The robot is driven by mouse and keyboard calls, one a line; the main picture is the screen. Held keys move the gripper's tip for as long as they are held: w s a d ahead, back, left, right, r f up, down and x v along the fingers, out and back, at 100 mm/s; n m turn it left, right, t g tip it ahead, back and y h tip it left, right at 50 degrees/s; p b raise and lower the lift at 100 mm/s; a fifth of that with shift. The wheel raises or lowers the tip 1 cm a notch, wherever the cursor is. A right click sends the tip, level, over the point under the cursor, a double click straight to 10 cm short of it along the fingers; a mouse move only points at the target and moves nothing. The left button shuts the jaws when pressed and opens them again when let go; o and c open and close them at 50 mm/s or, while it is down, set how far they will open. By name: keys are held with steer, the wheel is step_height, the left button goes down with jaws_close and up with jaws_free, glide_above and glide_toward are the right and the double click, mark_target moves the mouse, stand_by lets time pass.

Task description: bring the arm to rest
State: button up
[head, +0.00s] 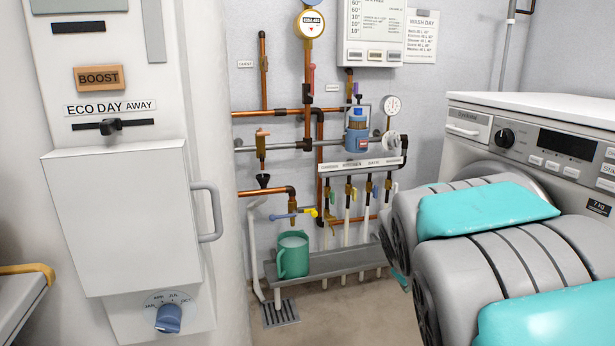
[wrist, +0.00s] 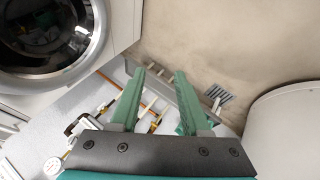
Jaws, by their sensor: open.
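My gripper (wrist: 160,74) shows in the wrist view with its two green fingers apart and nothing between them. It points over the floor and the wall pipes, clear of anything I can see. In the head view my grey and teal arm fills the lower right, in front of the washing machine; the fingers are not clearly visible there. A green jug (head: 292,256) stands upright on the grey trough (head: 340,262) under a tap with a blue and yellow handle (head: 290,214).
The washing machine (head: 540,135) stands close behind my arm; its round door (wrist: 50,35) shows in the wrist view. A white tank with a box (head: 125,215) stands at the left. Copper pipes and valves line the wall. A floor drain (head: 280,312) lies on open floor.

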steer(key=s+a+f+m+g+y, duration=0.1)
steer(key=s+a+f+m+g, duration=0.15)
steer(key=s, duration=0.95)
steer(key=s+a+f+m+g+y, duration=0.1)
steer(key=s+a+g, duration=0.2)
steer(key=s, duration=1)
steer(key=s+a+f+m+g+y, duration=0.2)
steer(key=s+a+g, duration=0.1)
steer(key=s, duration=0.9)
step_height(320, 180, up, 13)
steer(key=p, duration=1.2)
steer(key=shift+s+f, duration=0.15)
steer(key=shift+s, duration=0.25)
